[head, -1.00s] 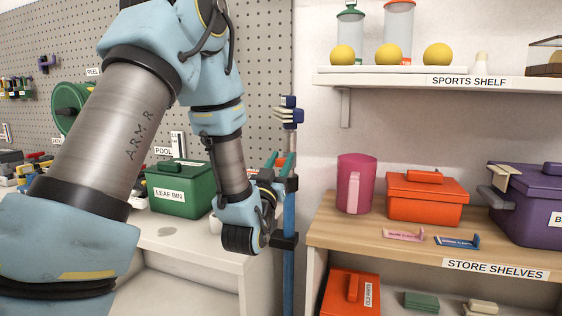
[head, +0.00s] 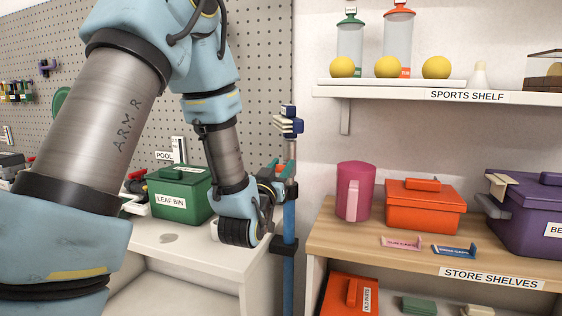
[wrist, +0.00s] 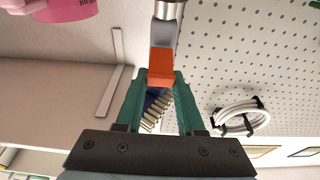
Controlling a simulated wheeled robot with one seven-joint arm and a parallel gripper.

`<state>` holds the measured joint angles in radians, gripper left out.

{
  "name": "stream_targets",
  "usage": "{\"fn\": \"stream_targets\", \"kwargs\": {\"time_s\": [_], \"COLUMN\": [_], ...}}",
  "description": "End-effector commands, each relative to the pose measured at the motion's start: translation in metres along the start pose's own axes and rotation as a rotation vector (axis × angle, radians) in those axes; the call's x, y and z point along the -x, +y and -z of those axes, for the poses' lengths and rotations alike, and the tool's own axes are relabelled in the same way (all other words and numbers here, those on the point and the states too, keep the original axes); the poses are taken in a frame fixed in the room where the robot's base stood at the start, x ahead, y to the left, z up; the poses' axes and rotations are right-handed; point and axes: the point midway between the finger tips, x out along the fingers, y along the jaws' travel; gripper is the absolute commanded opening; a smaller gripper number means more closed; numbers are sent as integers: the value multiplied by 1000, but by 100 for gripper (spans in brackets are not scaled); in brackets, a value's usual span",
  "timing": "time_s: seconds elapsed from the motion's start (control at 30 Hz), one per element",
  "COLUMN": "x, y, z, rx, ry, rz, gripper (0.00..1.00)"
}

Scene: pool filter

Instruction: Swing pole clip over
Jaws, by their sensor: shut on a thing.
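A pole with a blue lower shaft (head: 289,220) and a grey upper part (head: 292,149) stands upright at the edge of the pegboard. A navy head with cream pieces (head: 288,122) tops it. A dark bracket (head: 284,247) sits lower on the pole. My gripper (head: 286,181) is at the pole's upper half, below the head. In the wrist view, my green gripper fingers (wrist: 161,78) are shut on an orange block (wrist: 161,62), which I take as the clip, beside the grey tube (wrist: 166,10).
A green leaf bin (head: 180,200) stands on the white counter left of my wrist. The wooden store shelf (head: 350,236) on the right holds a pink pitcher (head: 355,185) and an orange box (head: 425,212). A white hose coil (wrist: 240,118) hangs on the pegboard.

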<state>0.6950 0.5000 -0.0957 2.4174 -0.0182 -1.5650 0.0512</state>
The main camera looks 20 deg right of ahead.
Motion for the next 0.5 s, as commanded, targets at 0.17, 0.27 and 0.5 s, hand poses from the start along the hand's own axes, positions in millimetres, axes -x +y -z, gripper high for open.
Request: {"fn": "stream_targets", "kwargs": {"time_s": [0.17, 0.27, 0.5], "x": [-6, -10, -18], "y": [0, 0, 0], "z": [18, 23, 29], "rx": [0, 0, 0], "ry": [-155, -248, -454], "rz": [1, 1, 0], "gripper": [0, 0, 0]}}
